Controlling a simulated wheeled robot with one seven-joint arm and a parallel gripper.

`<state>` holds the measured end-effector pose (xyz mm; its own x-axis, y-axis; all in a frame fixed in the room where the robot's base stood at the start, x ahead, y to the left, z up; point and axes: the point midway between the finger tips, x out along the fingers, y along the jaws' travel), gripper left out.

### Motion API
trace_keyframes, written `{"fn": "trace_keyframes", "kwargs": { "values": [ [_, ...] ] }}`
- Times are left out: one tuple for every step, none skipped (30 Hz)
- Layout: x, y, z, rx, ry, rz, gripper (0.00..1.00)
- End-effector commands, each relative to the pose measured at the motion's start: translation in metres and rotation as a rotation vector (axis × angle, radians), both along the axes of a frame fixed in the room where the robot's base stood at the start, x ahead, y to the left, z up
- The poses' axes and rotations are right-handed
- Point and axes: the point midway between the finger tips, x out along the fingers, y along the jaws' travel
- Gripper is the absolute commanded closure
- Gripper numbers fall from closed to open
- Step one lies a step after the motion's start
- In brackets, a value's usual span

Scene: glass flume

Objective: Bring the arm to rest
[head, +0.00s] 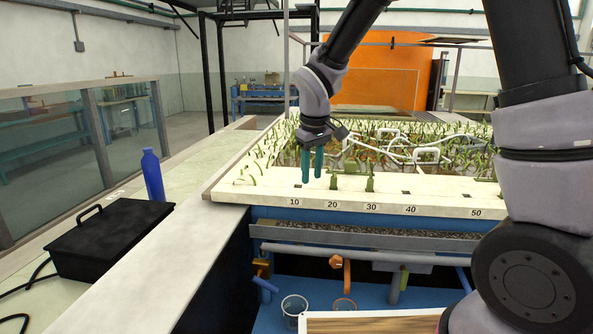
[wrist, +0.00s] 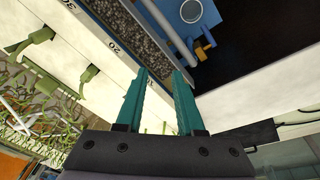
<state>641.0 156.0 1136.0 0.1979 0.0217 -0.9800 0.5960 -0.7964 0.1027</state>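My gripper (head: 312,164) has two teal fingers and hangs above the cream front ledge of the flume (head: 250,192), near the number 10 mark. In the wrist view, my gripper (wrist: 160,80) shows its fingers apart with nothing between them. My dark and grey arm reaches from the upper right across the head view. The fingers look clear of the ledge, though the exact height is hard to tell.
Green clips (head: 349,168) stand on the ledge just right of my gripper. Plants and white tubing (head: 400,145) fill the bed behind. A blue bottle (head: 153,175) and black box (head: 110,238) are at left. Cups (head: 294,308) stand below.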

Motion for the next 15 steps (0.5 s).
{"fn": "trace_keyframes", "kwargs": {
  "values": [
    [-0.002, -0.022, 0.025, 0.036, -0.021, -0.07, 0.63],
    [-0.004, -0.034, 0.038, 0.057, -0.03, -0.112, 0.63],
    [-0.009, -0.049, 0.053, 0.083, -0.04, -0.166, 0.63],
    [-0.012, -0.06, 0.065, 0.103, -0.05, -0.206, 0.63],
    [-0.017, -0.071, 0.076, 0.123, -0.058, -0.245, 0.63],
    [-0.024, -0.086, 0.089, 0.15, -0.07, -0.297, 0.63],
    [-0.029, -0.096, 0.099, 0.171, -0.08, -0.335, 0.63],
    [-0.035, -0.107, 0.108, 0.192, -0.091, -0.373, 0.63],
    [-0.044, -0.12, 0.119, 0.22, -0.102, -0.424, 0.63],
    [-0.051, -0.129, 0.128, 0.241, -0.114, -0.461, 0.63],
    [-0.059, -0.138, 0.135, 0.262, -0.124, -0.496, 0.63],
    [-0.069, -0.149, 0.145, 0.29, -0.138, -0.544, 0.63],
    [-0.077, -0.157, 0.151, 0.312, -0.149, -0.58, 0.63],
    [-0.086, -0.165, 0.157, 0.333, -0.16, -0.615, 0.63],
    [-0.097, -0.174, 0.165, 0.361, -0.176, -0.66, 0.63]
  ]
}}
